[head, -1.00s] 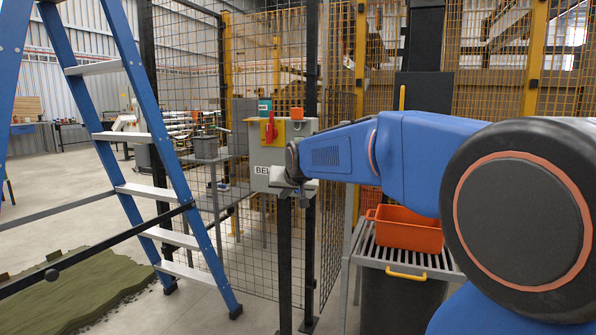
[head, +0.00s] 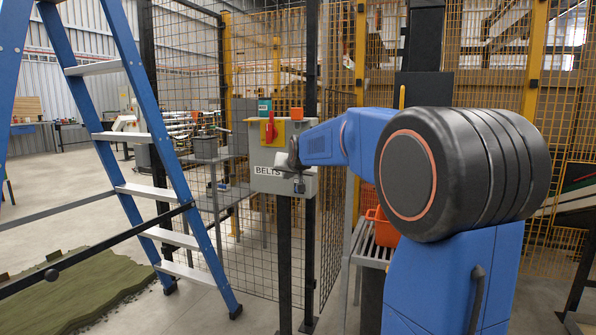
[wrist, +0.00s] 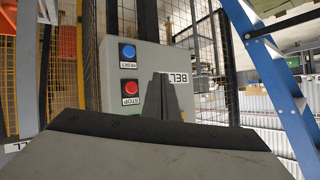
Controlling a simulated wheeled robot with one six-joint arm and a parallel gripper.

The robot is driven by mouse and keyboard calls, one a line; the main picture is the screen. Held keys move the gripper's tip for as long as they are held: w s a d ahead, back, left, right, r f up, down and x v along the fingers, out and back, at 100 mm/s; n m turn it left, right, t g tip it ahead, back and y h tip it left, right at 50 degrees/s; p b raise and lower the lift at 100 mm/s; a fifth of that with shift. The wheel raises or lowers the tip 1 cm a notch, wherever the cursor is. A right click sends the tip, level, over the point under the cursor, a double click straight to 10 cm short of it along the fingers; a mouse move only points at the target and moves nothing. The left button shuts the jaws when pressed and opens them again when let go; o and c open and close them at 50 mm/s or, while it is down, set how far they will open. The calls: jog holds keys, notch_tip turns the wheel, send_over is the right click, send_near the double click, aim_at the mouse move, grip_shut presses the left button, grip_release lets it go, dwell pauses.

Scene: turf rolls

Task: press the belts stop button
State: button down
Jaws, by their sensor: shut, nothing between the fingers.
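The grey belts control box (head: 262,160) stands on a dark post, its "BELTS" label (head: 267,171) facing the head camera. In the wrist view, which is upside down, the box (wrist: 145,55) carries a red stop button (wrist: 130,87) and a blue reset button (wrist: 128,51), each with a label. My gripper (wrist: 160,80) is shut and empty; its dark fingers appear beside the red button, covering part of the box face and label. I cannot tell the gap to the face. In the head view my gripper (head: 298,186) is at the box's right side, and the buttons are not visible.
A blue stepladder (head: 165,150) stands at the left by a dark rail. Mesh fencing (head: 180,60) rises behind the box. An orange bin (head: 383,228) sits on a slatted stand to the right. Turf (head: 75,290) lies on the floor at lower left.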

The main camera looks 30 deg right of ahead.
jog(key=w+d, duration=0.4)
jog(key=d, duration=0.2)
jog(key=shift+w, duration=0.3)
jog(key=shift+w, duration=0.1)
dwell(1.9)
jog(key=shift+w+d, duration=0.2)
jog(key=shift+d, duration=0.1)
jog(key=shift+w+d, duration=0.25)
jog(key=shift+d, duration=0.1)
dwell(0.9)
jog(key=shift+s+a, duration=0.55)
jog(key=shift+a, duration=0.1)
dwell(0.4)
jog(key=shift+s+a, duration=0.8)
jog(key=shift+a, duration=0.2)
jog(key=shift+s+a, duration=0.75)
jog(key=shift+a, duration=0.25)
